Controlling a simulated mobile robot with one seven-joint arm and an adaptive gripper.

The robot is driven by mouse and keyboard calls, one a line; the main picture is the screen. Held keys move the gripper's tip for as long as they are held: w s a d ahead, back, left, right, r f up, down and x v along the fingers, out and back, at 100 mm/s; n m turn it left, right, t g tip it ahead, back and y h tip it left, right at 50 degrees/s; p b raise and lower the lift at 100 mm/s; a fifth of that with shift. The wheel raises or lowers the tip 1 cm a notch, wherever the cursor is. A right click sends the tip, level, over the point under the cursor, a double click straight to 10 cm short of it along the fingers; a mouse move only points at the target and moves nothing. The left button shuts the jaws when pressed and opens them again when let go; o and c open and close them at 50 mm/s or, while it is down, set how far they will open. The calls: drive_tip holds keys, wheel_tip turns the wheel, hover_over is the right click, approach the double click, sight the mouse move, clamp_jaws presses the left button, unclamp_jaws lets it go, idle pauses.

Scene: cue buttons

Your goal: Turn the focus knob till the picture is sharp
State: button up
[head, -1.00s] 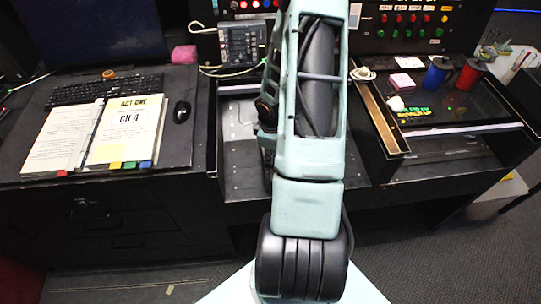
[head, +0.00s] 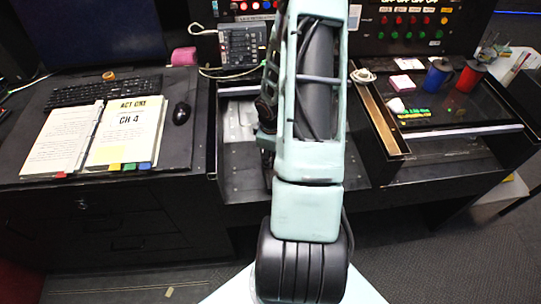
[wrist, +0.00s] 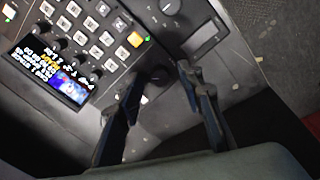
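In the wrist view my gripper (wrist: 163,78) has its two dark fingers spread apart, pointing at a dark control panel. A dark round knob (wrist: 158,74) shows between the fingertips, with gaps that look clear on both sides; contact cannot be told. Another dark knob (wrist: 170,5) lies at the top edge. A small lit screen (wrist: 52,78) with text and a blue picture sits at the left; whether its picture is sharp cannot be told. In the head view my arm hides the gripper and the knob.
White square keys (wrist: 105,38), one of them orange, and several small knobs fill the panel. In the head view a grey button box (head: 240,45) stands left of my arm. A wooden-edged slot (head: 380,115), blue cup (head: 438,73) and red cup (head: 470,75) are to the right.

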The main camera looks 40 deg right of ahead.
wheel_tip(320, 180, up, 12)
drive_tip(key=s, duration=0.1)
drive_tip(key=shift+s+a, duration=0.15)
drive_tip(key=shift+a, duration=0.3)
drive_tip(key=shift+f, duration=0.15)
